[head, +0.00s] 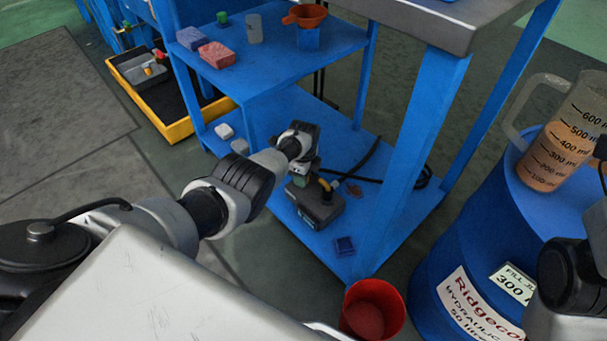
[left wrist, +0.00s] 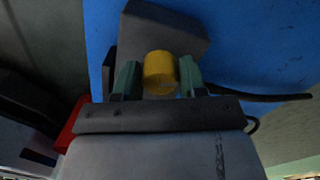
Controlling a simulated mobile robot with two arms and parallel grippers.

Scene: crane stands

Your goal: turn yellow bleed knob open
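The yellow bleed knob (left wrist: 160,72) sits between the two green fingers of my left gripper (left wrist: 159,80) in the left wrist view. The fingers flank it closely on both sides and appear to touch it. The knob belongs to a dark grey unit (left wrist: 182,32) on the blue lower shelf. In the head view a bit of yellow knob (head: 325,184) shows beside my left gripper (head: 304,178), above the dark unit (head: 317,208). The knob's turn position cannot be read. Part of my right arm shows at the right edge; its gripper is out of view.
A black hose (head: 362,168) runs from the unit across the blue lower shelf (head: 290,117). A blue post (head: 418,150) rises close by. A red cup (head: 372,312) stands in front. A blue drum (head: 440,270) bears a measuring jug (head: 565,140) at right.

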